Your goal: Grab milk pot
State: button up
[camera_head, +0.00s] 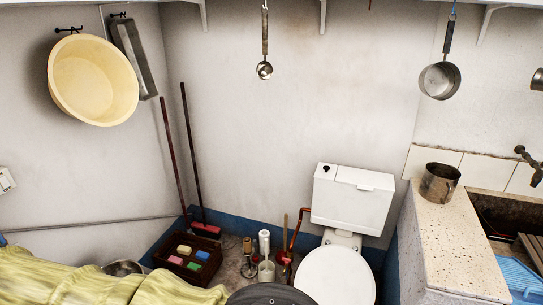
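Two metal vessels could be the milk pot, and I cannot tell which it is. A small steel pan with a long dark handle (439,80) hangs by its handle from a blue loop at the upper right. A steel mug-like pot (438,184) stands upright on the stone ledge (452,240) at the right, beside the trough. My gripper is not in view, so its opening and its place relative to either vessel are hidden.
A white toilet (337,276) with its cistern (352,200) stands left of the ledge. A ladle (264,70) and a yellow basin (92,82) hang on the walls. A crate (187,254) is on the floor. The tap (527,158) is right of the mug-like pot.

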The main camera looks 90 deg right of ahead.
aim_at(439, 181)
jog(key=z, duration=4)
jog(key=i, duration=1)
jog(key=z, duration=0.85)
jog(key=k, duration=0.45)
jog(key=u, duration=0.2)
